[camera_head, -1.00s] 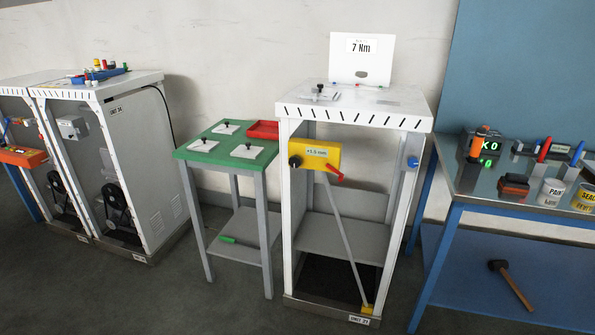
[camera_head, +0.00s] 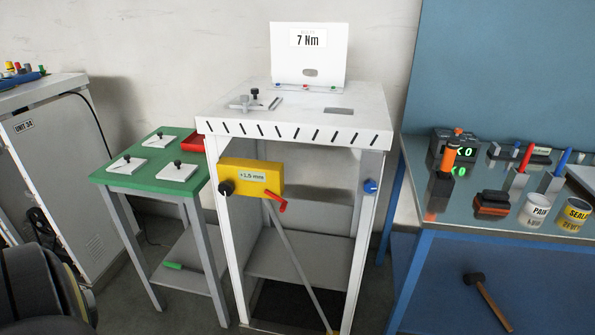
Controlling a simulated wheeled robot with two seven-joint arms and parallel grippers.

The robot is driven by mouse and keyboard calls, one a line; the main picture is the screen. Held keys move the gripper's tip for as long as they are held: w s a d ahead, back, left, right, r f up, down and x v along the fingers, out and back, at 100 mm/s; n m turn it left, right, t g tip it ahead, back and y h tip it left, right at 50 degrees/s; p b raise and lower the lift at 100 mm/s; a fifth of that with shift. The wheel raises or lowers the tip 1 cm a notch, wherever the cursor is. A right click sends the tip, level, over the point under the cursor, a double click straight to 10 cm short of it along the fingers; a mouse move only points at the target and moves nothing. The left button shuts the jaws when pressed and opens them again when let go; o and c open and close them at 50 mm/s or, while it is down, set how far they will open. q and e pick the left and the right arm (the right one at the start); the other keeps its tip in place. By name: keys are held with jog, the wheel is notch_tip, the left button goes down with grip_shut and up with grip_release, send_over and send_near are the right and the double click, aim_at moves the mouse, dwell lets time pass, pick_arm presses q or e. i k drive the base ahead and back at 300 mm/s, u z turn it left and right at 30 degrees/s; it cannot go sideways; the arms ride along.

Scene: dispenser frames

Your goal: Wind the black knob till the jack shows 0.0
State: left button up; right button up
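The jack is a yellow box (camera_head: 238,178) on the upper left of the white frame's open front. Its small display (camera_head: 252,176) appears to read +1.5 mm. The black knob (camera_head: 226,188) sits at the left end of the yellow box, beside the frame's left post. A red lever (camera_head: 276,203) sticks out below the box's right end. Neither gripper shows in the head view. A dark rounded part at the lower left edge looks like part of my own arm, with no fingers visible.
The white frame (camera_head: 295,130) carries a sign (camera_head: 308,50) reading 7 Nm. A blue knob (camera_head: 371,187) is on its right post. A green table (camera_head: 150,184) stands left, a blue bench (camera_head: 455,215) with tools and cans right. A diagonal strut (camera_head: 298,262) crosses the frame's opening.

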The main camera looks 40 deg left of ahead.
aim_at(226, 188)
jog(key=u, duration=0.2)
jog(key=i, duration=1.05)
jog(key=u, duration=0.7)
